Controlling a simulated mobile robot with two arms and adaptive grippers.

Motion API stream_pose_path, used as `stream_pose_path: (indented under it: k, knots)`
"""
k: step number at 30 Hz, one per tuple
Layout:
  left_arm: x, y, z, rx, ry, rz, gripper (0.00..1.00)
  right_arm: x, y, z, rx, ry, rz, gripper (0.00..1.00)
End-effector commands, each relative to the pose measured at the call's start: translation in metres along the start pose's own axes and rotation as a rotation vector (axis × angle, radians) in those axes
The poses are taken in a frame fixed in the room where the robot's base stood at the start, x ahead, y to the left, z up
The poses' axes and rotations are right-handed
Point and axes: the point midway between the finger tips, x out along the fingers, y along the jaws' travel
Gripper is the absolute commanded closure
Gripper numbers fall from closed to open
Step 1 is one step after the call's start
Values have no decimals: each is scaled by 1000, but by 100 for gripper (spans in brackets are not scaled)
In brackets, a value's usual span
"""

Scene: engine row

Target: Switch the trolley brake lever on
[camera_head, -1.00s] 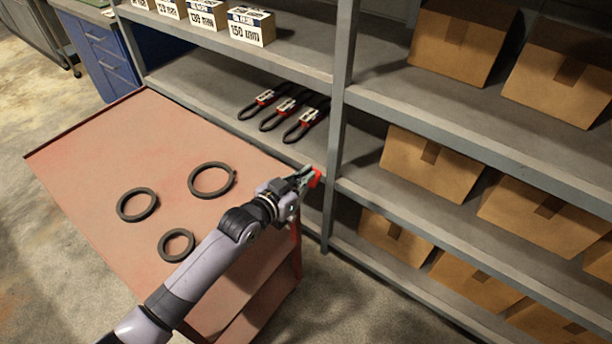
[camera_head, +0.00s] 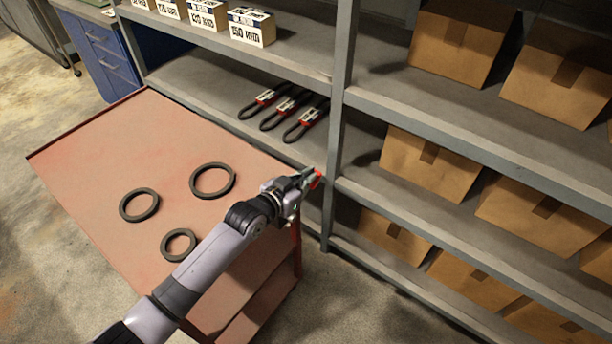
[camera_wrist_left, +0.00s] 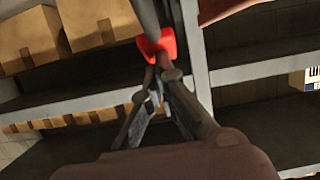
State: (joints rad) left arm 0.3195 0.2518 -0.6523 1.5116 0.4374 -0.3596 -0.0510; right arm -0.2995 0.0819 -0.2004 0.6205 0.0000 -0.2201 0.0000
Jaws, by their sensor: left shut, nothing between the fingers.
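The trolley (camera_head: 95,160) is a red-topped cart at the left of the head view. The red knob of the brake lever (camera_head: 318,180) shows at the trolley's right corner, partly hidden by my left gripper (camera_head: 306,179). In the left wrist view the red knob (camera_wrist_left: 157,46) is at the top middle, just beyond the fingertips of my left gripper (camera_wrist_left: 160,76). The fingers are shut with nothing between them. They are at or very near the knob; I cannot tell whether they touch. The lever's lower part is hidden. My right gripper is not in view.
Grey shelving (camera_head: 342,130) stands close behind the trolley and the gripper. It holds cardboard boxes (camera_head: 430,165), several white labelled boxes (camera_head: 250,27) and black belts (camera_head: 305,120). Black rings (camera_head: 213,180) lie on the trolley top. Open floor shows at the left.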

Motion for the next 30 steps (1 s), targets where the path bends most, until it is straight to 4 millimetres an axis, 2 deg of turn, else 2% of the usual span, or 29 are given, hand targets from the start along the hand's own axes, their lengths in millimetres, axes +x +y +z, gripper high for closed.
stream_pose_path:
  k: [7, 15, 24, 30]
  knots:
    - [9, 0, 0, 1, -89, 0, 100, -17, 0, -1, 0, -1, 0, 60]
    - [30, 0, 12, 1, -302, 0, 100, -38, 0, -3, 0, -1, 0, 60]
    - [50, 0, 37, 1, -546, 0, 100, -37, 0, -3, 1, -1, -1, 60]
    - [57, 1, 51, -1, -621, 1, 100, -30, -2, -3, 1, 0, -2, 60]
